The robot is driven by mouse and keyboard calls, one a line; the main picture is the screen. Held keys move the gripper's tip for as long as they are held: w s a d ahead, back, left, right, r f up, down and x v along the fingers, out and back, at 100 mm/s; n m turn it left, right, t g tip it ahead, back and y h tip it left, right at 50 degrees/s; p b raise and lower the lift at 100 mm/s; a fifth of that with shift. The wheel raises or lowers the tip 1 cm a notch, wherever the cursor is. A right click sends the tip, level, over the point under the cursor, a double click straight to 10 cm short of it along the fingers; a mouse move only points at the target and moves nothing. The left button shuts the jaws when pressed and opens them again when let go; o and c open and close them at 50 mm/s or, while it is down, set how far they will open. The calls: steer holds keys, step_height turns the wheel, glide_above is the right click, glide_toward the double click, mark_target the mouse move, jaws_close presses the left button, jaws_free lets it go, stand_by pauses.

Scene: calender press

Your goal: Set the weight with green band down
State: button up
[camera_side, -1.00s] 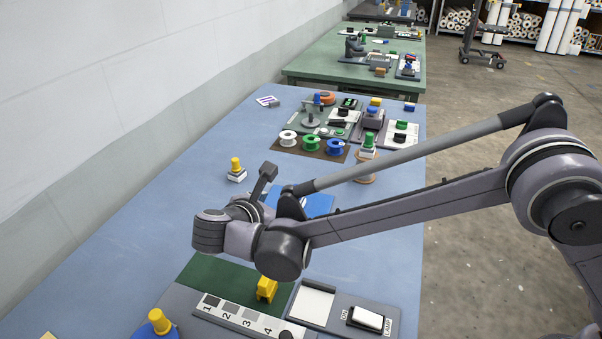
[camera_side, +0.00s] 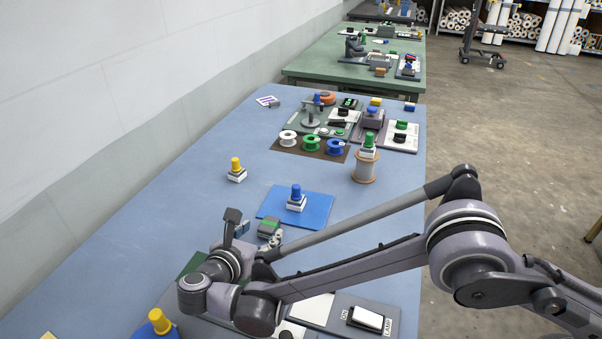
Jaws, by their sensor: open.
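The weight with the green band (camera_side: 268,227) is a small grey block with a green stripe, just in front of the blue mat (camera_side: 269,206). It appears to be at table level, but its underside is hidden. My gripper (camera_side: 257,234) is open, with one finger to the left of the weight and the other at its lower right. Whether either finger touches the weight cannot be told from this angle.
A blue-knobbed piece (camera_side: 296,198) stands on the blue mat. A yellow-knobbed piece (camera_side: 236,169) is further back left. A green-knobbed piece (camera_side: 368,147) sits on a brown spool (camera_side: 365,168). A lamp switch panel (camera_side: 365,320) is at the front.

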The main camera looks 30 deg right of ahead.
mark_target(268, 224)
steer(key=x, duration=0.5)
steer(key=shift+d, duration=0.1)
steer(key=shift+r, duration=0.1)
jaws_close()
